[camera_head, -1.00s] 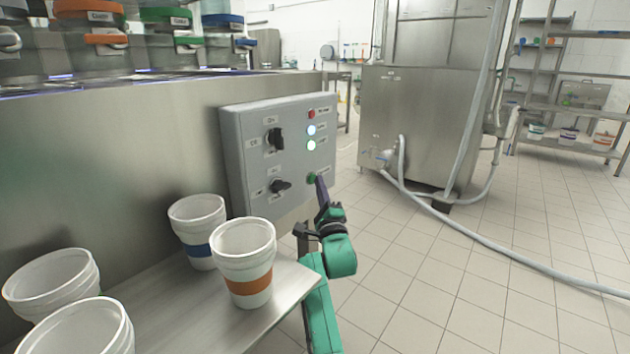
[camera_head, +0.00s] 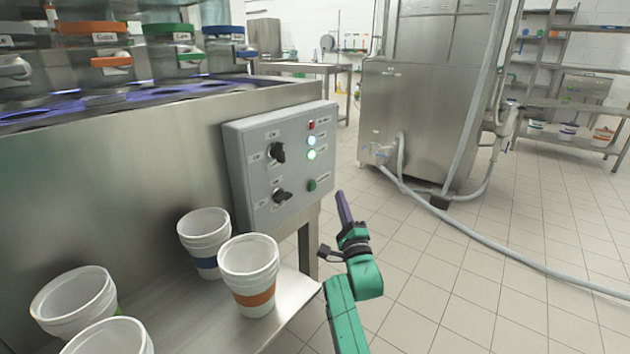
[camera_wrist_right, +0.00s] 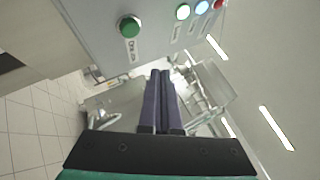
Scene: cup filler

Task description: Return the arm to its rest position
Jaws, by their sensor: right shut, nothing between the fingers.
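My right gripper (camera_head: 343,208) is at the end of the green right arm (camera_head: 347,310), to the right of the grey control panel (camera_head: 290,222) and apart from it. Its purple fingers are together with nothing between them; they also show in the right wrist view (camera_wrist_right: 163,88). The green button (camera_head: 311,185) is at the panel's lower right, just left of the fingertips in the head view. It also shows near the top of the right wrist view (camera_wrist_right: 130,26). My left gripper is not in view.
White cups with an orange band (camera_head: 254,299) and a blue band (camera_head: 206,262) stand on the steel shelf (camera_head: 205,318) below the panel. More cups (camera_head: 75,297) are at the left. A steel machine with a grey hose (camera_head: 520,256) stands behind.

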